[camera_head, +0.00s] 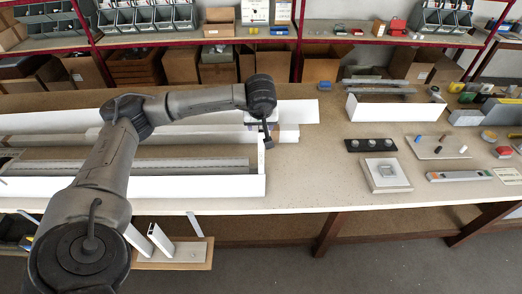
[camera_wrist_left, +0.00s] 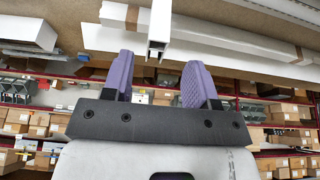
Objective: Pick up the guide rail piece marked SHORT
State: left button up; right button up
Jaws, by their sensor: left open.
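My left gripper (camera_head: 266,138) is over the right end of the long white profiles on the bench, at the end of my left arm. In the left wrist view its two purple fingers (camera_wrist_left: 160,66) are apart, with nothing clamped between them. A white hollow profile end (camera_wrist_left: 158,32) lines up with the gap between the fingers, beyond the tips; I cannot tell how far off it is. Long white profiles (camera_head: 120,187) lie on the bench in the head view. No SHORT marking is legible, so I cannot tell which piece carries it. My right gripper is not in view.
An open white box (camera_head: 382,112) stands right of the profiles. A black strip with knobs (camera_head: 371,145), a white square plate (camera_head: 386,175) and a pegged board (camera_head: 437,147) lie nearby. Shelves with cardboard boxes (camera_head: 218,72) stand behind. Bare bench (camera_head: 310,175) lies right of the profiles.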

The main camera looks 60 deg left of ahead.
aim_at(261, 130)
pick_arm(q)
jog(key=shift+w+a+f, duration=0.1)
jog(key=shift+a+f, duration=0.1)
jog(key=shift+f, duration=0.3)
jog(key=shift+w+a+f+p, duration=0.15)
jog(key=shift+a+f+p, duration=0.05)
jog(key=shift+f+p, duration=0.2)
jog(key=p+x, duration=0.1)
jog(key=x, duration=0.2)
jog(key=shift+w, duration=0.15)
jog(key=shift+w+a+f, duration=0.1)
jog(key=shift+a+f, duration=0.15)
jog(key=shift+f, duration=0.35)
grip_shut()
